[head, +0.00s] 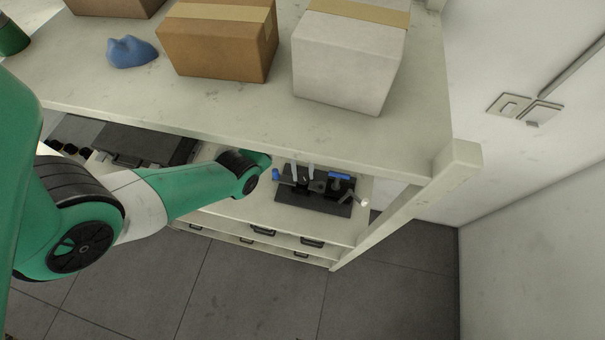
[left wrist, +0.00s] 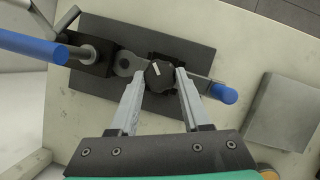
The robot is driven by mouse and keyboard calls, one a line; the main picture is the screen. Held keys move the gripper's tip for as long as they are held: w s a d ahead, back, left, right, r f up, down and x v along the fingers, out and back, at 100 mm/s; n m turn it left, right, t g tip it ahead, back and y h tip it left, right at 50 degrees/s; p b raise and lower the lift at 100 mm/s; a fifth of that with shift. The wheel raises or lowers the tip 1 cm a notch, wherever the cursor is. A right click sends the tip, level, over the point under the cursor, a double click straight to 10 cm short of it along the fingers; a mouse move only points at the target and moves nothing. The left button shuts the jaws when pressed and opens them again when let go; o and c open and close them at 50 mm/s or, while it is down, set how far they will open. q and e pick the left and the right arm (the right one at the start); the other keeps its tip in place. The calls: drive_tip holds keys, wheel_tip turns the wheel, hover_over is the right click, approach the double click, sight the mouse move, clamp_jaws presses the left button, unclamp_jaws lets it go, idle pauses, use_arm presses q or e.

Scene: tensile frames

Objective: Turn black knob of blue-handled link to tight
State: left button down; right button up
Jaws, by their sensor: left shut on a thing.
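The black knob (left wrist: 159,76) with a white pointer line is in the middle of the left wrist view. The line points up and slightly left. My left gripper (left wrist: 160,78) is shut on the knob, with a long grey finger on either side. A grey link with a ring end (left wrist: 125,62) lies left of the knob. One blue handle (left wrist: 225,94) is right of the knob and another (left wrist: 32,46) is at far left. In the head view my left gripper (head: 303,180) reaches under the upper shelf, which hides its body. My right gripper is not seen.
The dark base plate (left wrist: 195,35) rests on a pale lower shelf (head: 265,212). A grey block (left wrist: 283,112) lies to its right. Above, the upper shelf (head: 400,125) holds a brown box (head: 215,50), a white box (head: 345,60) and a blue object (head: 130,52). A post (head: 400,220) stands at right.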

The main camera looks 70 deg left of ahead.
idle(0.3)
use_arm(q)
drive_tip(key=shift+c, duration=1.8)
unclamp_jaws()
